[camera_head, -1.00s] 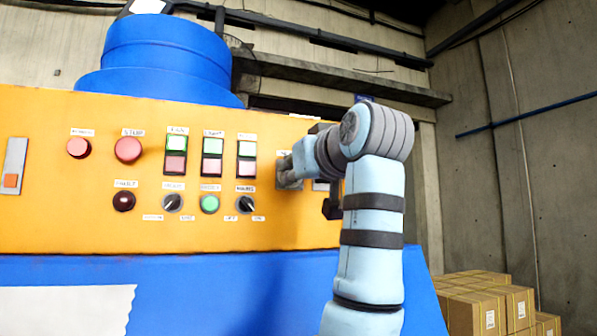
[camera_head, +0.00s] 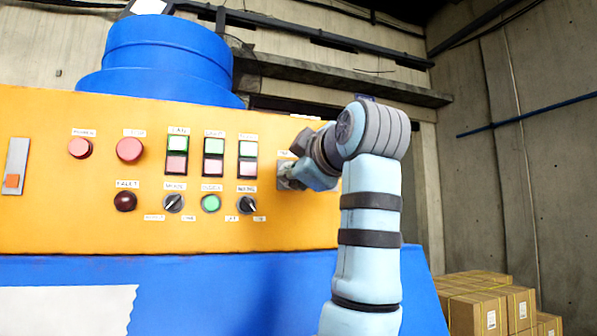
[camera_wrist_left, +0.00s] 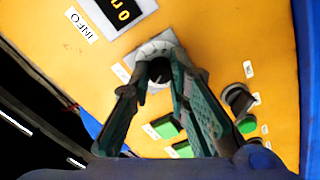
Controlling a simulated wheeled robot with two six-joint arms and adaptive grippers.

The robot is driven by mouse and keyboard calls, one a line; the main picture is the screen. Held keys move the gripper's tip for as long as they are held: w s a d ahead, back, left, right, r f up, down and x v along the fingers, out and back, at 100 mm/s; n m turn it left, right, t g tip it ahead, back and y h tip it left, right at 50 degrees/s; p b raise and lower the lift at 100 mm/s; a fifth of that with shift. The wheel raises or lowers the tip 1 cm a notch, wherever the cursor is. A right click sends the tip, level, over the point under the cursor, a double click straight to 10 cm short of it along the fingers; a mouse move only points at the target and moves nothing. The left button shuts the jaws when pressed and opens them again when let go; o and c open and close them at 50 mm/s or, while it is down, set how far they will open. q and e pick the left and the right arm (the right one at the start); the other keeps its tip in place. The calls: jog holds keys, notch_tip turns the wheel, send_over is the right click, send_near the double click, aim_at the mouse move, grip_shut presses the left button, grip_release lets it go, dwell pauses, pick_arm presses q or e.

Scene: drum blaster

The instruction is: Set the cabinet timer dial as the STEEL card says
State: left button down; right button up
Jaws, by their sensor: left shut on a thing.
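The timer dial (camera_wrist_left: 159,70) shows in the left wrist view as a dark knob on a round pale base on the orange panel. My left gripper (camera_wrist_left: 158,68) has its fingers on both sides of the knob and is shut on it. In the head view the left gripper (camera_head: 290,178) is at the panel's right part, in front of the dial's grey plate (camera_head: 281,170), and hides most of the dial. The dial's setting cannot be read. No card marked STEEL can be made out. My right gripper is not in view.
The orange panel (camera_head: 80,225) carries red buttons (camera_head: 129,149), rocker switches (camera_head: 177,153) and small selector knobs (camera_head: 173,203) left of the gripper. A display (camera_wrist_left: 120,12) labelled INFO is near the dial. Cardboard boxes (camera_head: 480,305) stand at the lower right.

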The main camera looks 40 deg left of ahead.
pick_arm(q)
jog(key=shift+n, duration=1.1)
jog(key=c, duration=1.5)
grip_release()
jog(key=shift+a, duration=0.15)
jog(key=v, duration=1.1)
jog(key=shift+s+d, duration=0.15)
jog(key=shift+d, duration=0.2)
